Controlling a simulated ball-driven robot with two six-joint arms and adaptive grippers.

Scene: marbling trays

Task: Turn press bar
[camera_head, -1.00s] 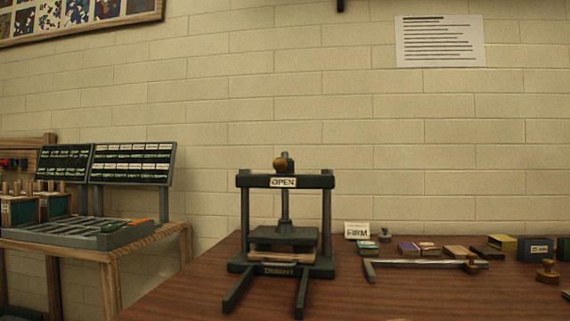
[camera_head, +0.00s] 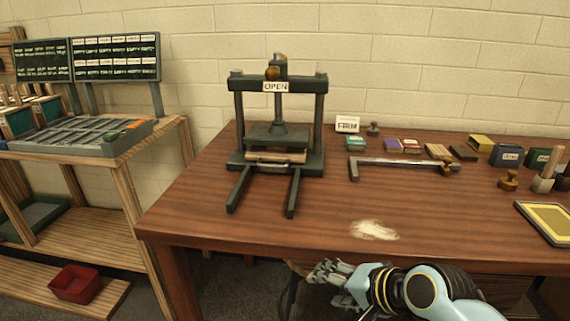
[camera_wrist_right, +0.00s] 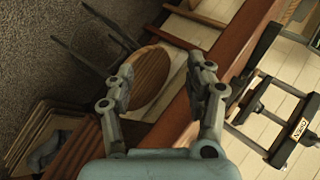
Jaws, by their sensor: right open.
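The dark press (camera_head: 236,160) stands on the wooden table with an OPEN sign (camera_head: 276,87) on its top beam. A short bar with a round wooden knob (camera_head: 272,73) sits at the top of its screw, seen nearly end-on. A wooden block (camera_head: 276,157) lies under the raised plate (camera_head: 276,136). My right gripper (camera_head: 325,272) is open and empty, in front of the table's near edge, to the right of and well apart from the press. In the right wrist view my gripper (camera_wrist_right: 164,78) is also open, with the press (camera_wrist_right: 262,146) at the right edge. My left gripper is not seen.
A grey angled bar (camera_head: 400,162) with a wooden knob lies right of the press. Small boxes and stampers line the table's back right; a yellow framed tray (camera_head: 548,221) lies far right. A pale patch (camera_head: 374,230) marks the front. A round stool (camera_wrist_right: 150,82) stands below.

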